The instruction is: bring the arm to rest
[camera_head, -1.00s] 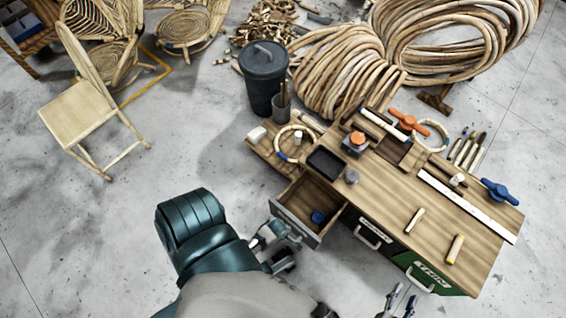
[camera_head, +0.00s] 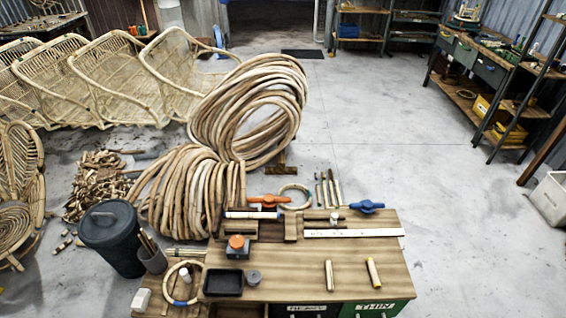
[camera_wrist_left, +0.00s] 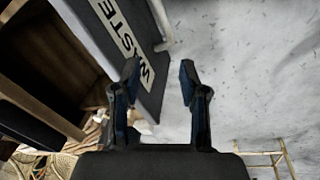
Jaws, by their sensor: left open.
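My left gripper (camera_wrist_left: 160,85) shows in the left wrist view with its two fingers apart and nothing between them. Beyond the fingers are the grey floor and a dark drawer front with a label reading WASTE (camera_wrist_left: 125,45). The gap between the gripper and that front cannot be judged. Neither arm shows in the head view. My right gripper is not in any view now. The wooden workbench (camera_head: 300,277) stands at the bottom of the head view, with its drawer fronts partly cut off.
A dark bin (camera_head: 112,238) stands left of the bench. Large rattan coils (camera_head: 190,190) lie behind it. Rattan chair frames (camera_head: 100,80) line the back left. Shelves (camera_head: 490,70) stand at the right.

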